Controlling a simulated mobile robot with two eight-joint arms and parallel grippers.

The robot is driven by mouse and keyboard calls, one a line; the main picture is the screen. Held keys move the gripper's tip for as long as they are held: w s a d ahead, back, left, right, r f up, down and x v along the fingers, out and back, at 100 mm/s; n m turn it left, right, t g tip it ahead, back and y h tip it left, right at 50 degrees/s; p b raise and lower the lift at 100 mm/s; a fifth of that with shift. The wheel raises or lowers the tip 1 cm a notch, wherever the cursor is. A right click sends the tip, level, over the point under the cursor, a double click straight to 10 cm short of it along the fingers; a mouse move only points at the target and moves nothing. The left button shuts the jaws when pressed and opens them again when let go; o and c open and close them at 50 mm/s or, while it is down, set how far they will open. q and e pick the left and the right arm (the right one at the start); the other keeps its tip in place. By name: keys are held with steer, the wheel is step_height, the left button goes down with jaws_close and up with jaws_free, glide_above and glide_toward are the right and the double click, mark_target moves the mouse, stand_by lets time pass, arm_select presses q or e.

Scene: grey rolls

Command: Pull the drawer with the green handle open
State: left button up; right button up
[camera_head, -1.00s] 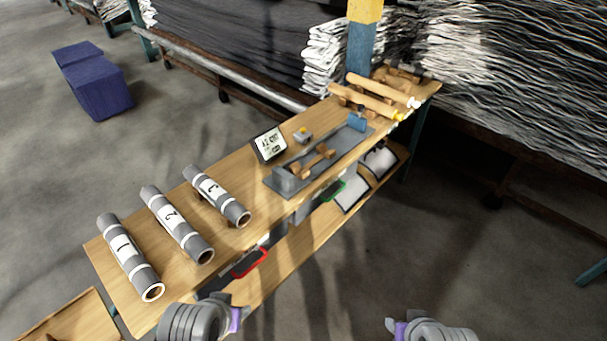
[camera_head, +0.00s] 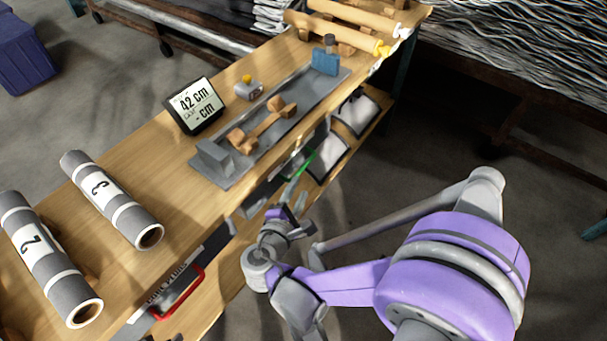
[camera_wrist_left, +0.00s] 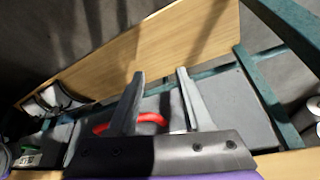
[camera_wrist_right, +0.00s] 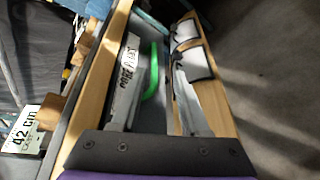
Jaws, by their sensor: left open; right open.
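The green handle (camera_head: 298,172) is on a drawer front under the wooden bench top, partly hidden in the head view. My right gripper (camera_head: 290,208) is open just in front of and below it. In the right wrist view the green handle (camera_wrist_right: 152,72) shows between the two spread fingers, beside a white label on the drawer front; I cannot tell whether they touch it. The drawer looks shut. My left gripper (camera_wrist_left: 160,76) is open, with a red handle (camera_wrist_left: 140,121) seen between and behind its fingers; the head view does not clearly show it.
The bench top (camera_head: 150,145) carries grey rolls (camera_head: 112,198), a display (camera_head: 195,105) reading 42 cm and a grey fixture (camera_head: 270,125). A red handle (camera_head: 180,295) is on another drawer. A lower shelf with white-faced pads (camera_head: 355,115) lies below.

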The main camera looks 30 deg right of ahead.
mark_target(306, 163)
steer(key=shift+n, duration=0.3)
steer(key=x, duration=0.3)
steer(key=b+x, duration=0.1)
steer(key=x, duration=0.3)
steer(key=w+x, duration=0.1)
steer(key=x, duration=0.3)
steer(key=shift+a+r+b, duration=0.25)
steer(key=shift+a+b, duration=0.05)
steer(key=shift+b, duration=0.1)
steer(key=shift+s, duration=0.1)
jaws_close()
stand_by(0.4)
